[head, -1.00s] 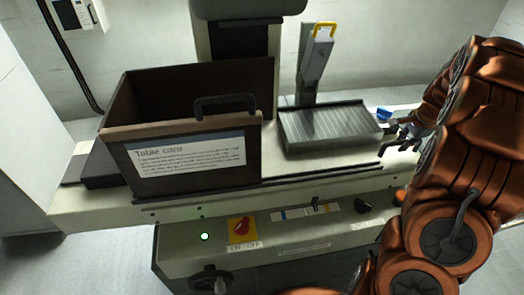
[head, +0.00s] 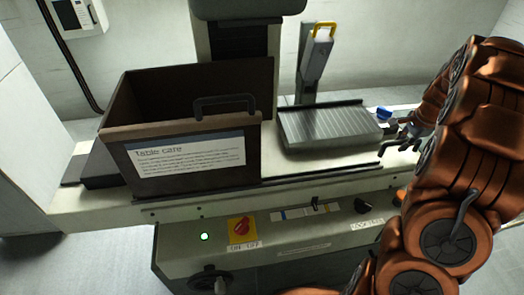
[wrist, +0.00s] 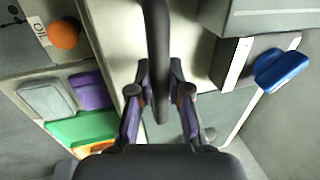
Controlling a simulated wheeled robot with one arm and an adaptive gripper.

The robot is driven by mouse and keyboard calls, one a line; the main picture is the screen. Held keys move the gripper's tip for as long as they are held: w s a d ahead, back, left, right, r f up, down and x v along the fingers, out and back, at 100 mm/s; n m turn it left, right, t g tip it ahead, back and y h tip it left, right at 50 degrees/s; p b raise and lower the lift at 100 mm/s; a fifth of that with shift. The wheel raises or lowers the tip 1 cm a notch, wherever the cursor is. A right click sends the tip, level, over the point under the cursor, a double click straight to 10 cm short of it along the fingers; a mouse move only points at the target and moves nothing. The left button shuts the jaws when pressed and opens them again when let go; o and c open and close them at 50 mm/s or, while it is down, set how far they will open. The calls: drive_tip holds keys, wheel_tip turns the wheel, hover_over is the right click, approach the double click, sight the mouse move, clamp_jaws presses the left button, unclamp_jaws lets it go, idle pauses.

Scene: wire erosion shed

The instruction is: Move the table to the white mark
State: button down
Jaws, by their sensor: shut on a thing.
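The table, a grey ridged plate (head: 325,126), lies on the pale machine bed right of the dark box. A scale strip (head: 295,213) with white and coloured parts runs along the machine front, with a small black pointer (head: 315,204) at it. I cannot tell which part is the white mark. My gripper (head: 397,142) is at the right end of the bed, partly hidden by my arm. In the wrist view my gripper (wrist: 160,95) is shut on a dark bar-like handle (wrist: 158,40), whose far end is out of frame.
An open dark box (head: 190,122) labelled "Table care" stands on the bed's left. A red switch on a yellow plate (head: 241,229) and a black knob (head: 362,206) sit on the front panel. A blue piece (wrist: 281,70) and an orange knob (wrist: 64,33) are near my gripper.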

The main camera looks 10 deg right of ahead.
sight(396, 141)
drive_tip(key=shift+a, duration=0.2)
drive_tip(key=shift+w+a, duration=0.1)
drive_tip(key=shift+a, duration=1.25)
drive_tip(key=shift+r, duration=0.1)
drive_tip(key=shift+c, duration=0.6)
unclamp_jaws()
drive_tip(key=shift+d+r+p, duration=0.1)
drive_tip(key=shift+r+p, duration=0.85)
drive_tip(key=shift+r, duration=3)
